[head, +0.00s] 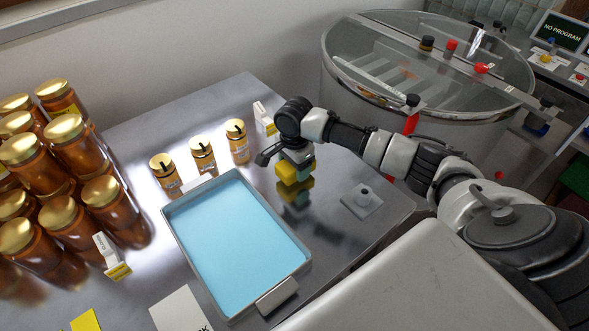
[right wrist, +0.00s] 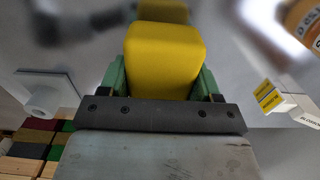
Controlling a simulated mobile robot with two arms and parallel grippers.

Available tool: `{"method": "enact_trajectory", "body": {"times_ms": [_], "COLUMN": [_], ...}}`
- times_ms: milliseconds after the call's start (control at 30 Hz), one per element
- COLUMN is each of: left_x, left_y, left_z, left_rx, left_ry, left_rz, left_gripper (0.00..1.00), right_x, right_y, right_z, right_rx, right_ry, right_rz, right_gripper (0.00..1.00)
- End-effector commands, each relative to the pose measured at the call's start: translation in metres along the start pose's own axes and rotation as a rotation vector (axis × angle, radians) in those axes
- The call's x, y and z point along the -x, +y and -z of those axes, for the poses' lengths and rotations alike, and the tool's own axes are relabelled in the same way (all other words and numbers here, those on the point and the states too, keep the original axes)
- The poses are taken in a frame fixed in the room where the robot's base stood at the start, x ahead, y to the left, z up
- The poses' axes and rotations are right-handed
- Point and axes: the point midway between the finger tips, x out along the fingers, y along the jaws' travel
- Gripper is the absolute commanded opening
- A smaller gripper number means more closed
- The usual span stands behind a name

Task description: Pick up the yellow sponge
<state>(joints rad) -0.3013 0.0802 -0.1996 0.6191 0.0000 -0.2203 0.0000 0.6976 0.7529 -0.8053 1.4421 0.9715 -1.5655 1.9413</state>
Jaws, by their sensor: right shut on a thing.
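The yellow sponge (head: 293,172) is in my right gripper (head: 297,158), held above the metal table. Its reflection shows on the shiny surface below it, with a gap. In the right wrist view the sponge (right wrist: 163,55) sits between the green finger pads of the right gripper (right wrist: 160,85), which press on its two sides. My left gripper is not in view.
A tray with a blue inside (head: 165,215) lies left of the sponge. Several amber jars (head: 202,155) stand behind it, and more are stacked at far left. A pale block with a knob (head: 362,203) is at right. A round clear-lidded tank (head: 345,95) stands beyond.

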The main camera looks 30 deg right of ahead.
Motion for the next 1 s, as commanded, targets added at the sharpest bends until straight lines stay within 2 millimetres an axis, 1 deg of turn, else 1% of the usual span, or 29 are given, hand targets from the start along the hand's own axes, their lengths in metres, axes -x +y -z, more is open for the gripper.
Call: {"method": "enact_trajectory", "body": {"times_ms": [100,133,300,500,700,800,1000], "left_x": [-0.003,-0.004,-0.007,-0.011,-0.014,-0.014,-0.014], "left_y": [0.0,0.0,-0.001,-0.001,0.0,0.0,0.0], "left_z": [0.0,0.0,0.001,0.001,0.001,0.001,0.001], "left_rx": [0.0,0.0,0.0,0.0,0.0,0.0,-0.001], "left_ry": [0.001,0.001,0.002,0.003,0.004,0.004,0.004], "left_rz": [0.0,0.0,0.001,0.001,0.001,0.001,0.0], "left_gripper": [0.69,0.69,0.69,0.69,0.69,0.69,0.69], "right_x": [0.022,0.026,0.048,0.073,0.087,0.091,0.092], "right_y": [-0.001,0.003,0.035,0.067,0.084,0.088,0.089], "right_z": [0.0,0.003,0.031,0.058,0.072,0.075,0.076], "right_rx": [0.0,-0.002,-0.002,-0.002,-0.001,0.0,0.0], "right_ry": [-0.001,0.0,0.004,0.003,0.0,0.0,-0.001], "right_rz": [0.004,0.001,-0.001,-0.001,-0.002,0.0,-0.001], "right_gripper": [0.37,0.37,0.37,0.37,0.37,0.37,0.37]}}
